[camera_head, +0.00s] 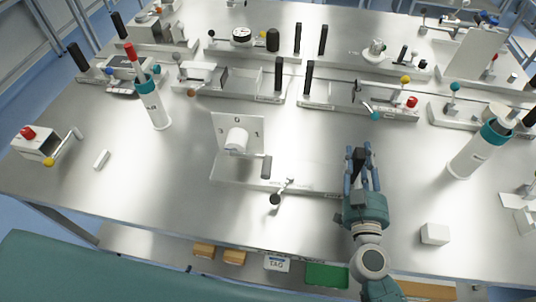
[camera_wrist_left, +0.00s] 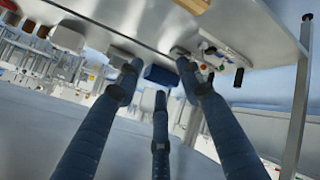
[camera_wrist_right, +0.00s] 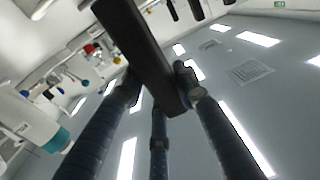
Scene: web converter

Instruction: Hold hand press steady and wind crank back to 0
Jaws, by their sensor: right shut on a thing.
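The hand press base (camera_head: 235,178) is a long pale block near the front middle of the table. A white plate with printed marks (camera_head: 224,122) stands on it, with a white drum on its face (camera_head: 236,140). The crank's dark grip (camera_head: 266,166) is at the drum's right. My right gripper (camera_head: 361,172) is shut on an upright black handle (camera_head: 357,160) at the base's right end; the handle also crosses the right wrist view (camera_wrist_right: 140,50). My left gripper (camera_wrist_left: 160,85) is outside the head view. Its fingers are spread and empty, pointing towards the table's underside.
A small lever with a black knob (camera_head: 275,199) lies in front of the base. A white cylinder with a teal band (camera_head: 151,105) stands left, another (camera_head: 475,152) right. A small white block (camera_head: 435,234) lies right of my right gripper. The table's left front is mostly clear.

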